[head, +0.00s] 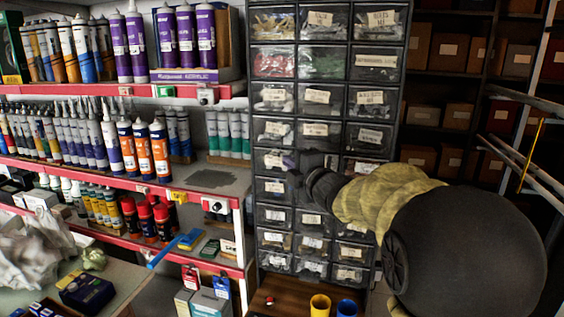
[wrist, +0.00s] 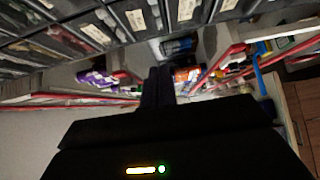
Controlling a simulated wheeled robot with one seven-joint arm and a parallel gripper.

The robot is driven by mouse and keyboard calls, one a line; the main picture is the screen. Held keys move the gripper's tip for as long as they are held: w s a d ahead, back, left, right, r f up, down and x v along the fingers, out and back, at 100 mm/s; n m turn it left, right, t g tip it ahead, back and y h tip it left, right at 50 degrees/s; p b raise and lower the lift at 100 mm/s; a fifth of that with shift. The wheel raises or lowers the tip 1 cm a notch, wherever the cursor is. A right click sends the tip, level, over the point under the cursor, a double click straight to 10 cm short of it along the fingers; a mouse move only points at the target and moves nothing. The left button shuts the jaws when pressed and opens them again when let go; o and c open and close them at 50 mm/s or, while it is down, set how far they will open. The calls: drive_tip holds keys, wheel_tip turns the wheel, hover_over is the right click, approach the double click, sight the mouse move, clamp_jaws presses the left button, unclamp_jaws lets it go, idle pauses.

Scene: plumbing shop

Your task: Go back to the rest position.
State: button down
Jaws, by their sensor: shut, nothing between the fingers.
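My arm reaches in from the right in the head view, in front of a cabinet of small clear drawers (head: 312,237). My gripper (head: 292,168) is at its end, dark and small against the drawer fronts, pointing left. In the wrist view my gripper (wrist: 158,78) shows as narrow dark fingers close together. It is shut and empty. I cannot tell how far its tips are from the drawers.
Red-edged shelves (head: 85,164) with tubes and cartridges stand left of the cabinet. A yellow cup (head: 320,305) and a blue cup (head: 346,307) stand on a wooden surface (head: 285,292) below it. Boxes (head: 458,117) fill dark shelves at the right.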

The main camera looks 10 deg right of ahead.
drive_tip(key=s+d+f+m+g+h+p, duration=0.2)
drive_tip(key=s+f+m+g+h+p, duration=0.3)
drive_tip(key=s+f+m, duration=0.5)
drive_tip(key=s+a+f+m+g+p, duration=0.1)
drive_tip(key=s+f+m+g, duration=0.3)
drive_tip(key=s, duration=0.5)
drive_tip(key=s+f+m+g+p, duration=0.1)
drive_tip(key=s+f+m+g, duration=0.4)
drive_tip(key=s+f+m, duration=0.2)
drive_tip(key=shift+s+a+f+g+h+p, duration=0.35)
drive_tip(key=shift+s+f, duration=0.45)
drive_tip(key=shift+s, duration=0.2)
